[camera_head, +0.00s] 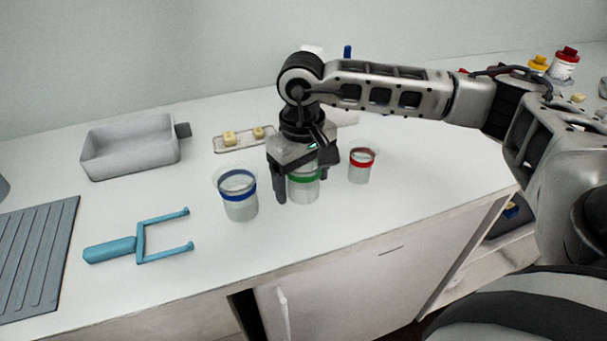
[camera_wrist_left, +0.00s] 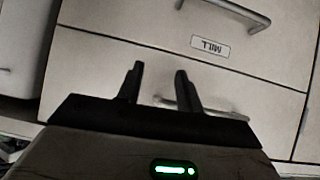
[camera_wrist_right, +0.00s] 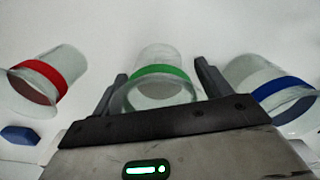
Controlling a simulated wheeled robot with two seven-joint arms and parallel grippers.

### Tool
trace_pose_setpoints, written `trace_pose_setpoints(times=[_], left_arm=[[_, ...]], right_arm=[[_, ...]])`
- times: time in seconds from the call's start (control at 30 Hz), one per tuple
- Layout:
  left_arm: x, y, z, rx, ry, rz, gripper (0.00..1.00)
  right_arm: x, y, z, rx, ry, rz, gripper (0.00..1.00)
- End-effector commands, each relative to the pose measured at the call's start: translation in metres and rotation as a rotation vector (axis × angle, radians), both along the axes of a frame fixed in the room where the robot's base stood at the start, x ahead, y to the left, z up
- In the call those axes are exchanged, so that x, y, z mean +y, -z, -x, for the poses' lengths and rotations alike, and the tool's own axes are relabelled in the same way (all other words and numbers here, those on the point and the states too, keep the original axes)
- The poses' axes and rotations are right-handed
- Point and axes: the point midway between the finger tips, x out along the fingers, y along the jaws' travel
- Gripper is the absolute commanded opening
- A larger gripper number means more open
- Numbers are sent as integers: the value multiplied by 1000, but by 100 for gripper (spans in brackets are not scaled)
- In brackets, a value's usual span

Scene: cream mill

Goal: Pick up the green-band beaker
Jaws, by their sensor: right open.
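The green-band beaker (camera_head: 304,187) stands upright on the white counter, between the other two beakers. My right gripper (camera_head: 300,180) is above and around it, pointing down, and hides its upper part in the head view. In the right wrist view the green-band beaker (camera_wrist_right: 160,85) lies between the two open fingers of my right gripper (camera_wrist_right: 160,80). Gaps show on both sides, so the fingers look apart from it. My left gripper (camera_wrist_left: 160,85) shows only in the left wrist view, open and empty, in front of drawer fronts.
A blue-band beaker (camera_head: 238,196) stands close on the left and a red-band beaker (camera_head: 361,166) on the right. A blue two-pronged tool (camera_head: 120,248), a grey bin (camera_head: 130,148) and a small tray (camera_head: 244,146) with yellowish pieces are farther left. The counter's front edge is clear.

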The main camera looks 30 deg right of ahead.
Motion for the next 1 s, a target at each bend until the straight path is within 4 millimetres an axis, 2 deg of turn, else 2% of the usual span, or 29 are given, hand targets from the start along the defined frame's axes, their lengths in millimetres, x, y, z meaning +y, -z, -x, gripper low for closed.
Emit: trace_pose_setpoints(times=[0.2, 0.23, 0.37, 0.77, 0.87, 1.0], left_arm=[[1, 1, 0, 1, -1, -2, 36], [1, 1, 0, 1, -1, -2, 36], [1, 2, 0, 3, 0, -4, 36], [2, 5, 2, 9, 3, -7, 36], [2, 8, 4, 14, 2, -8, 36], [2, 15, 6, 21, 4, -6, 36]], right_arm=[[0, 2, 0, -1, -1, -1, 77], [0, 2, 0, -1, -1, -1, 74], [0, 1, 0, -1, -1, -1, 39], [1, -2, -1, -3, -1, -1, 39], [1, -8, -1, -4, -1, -3, 39], [1, -26, -1, -7, -2, -3, 39]])
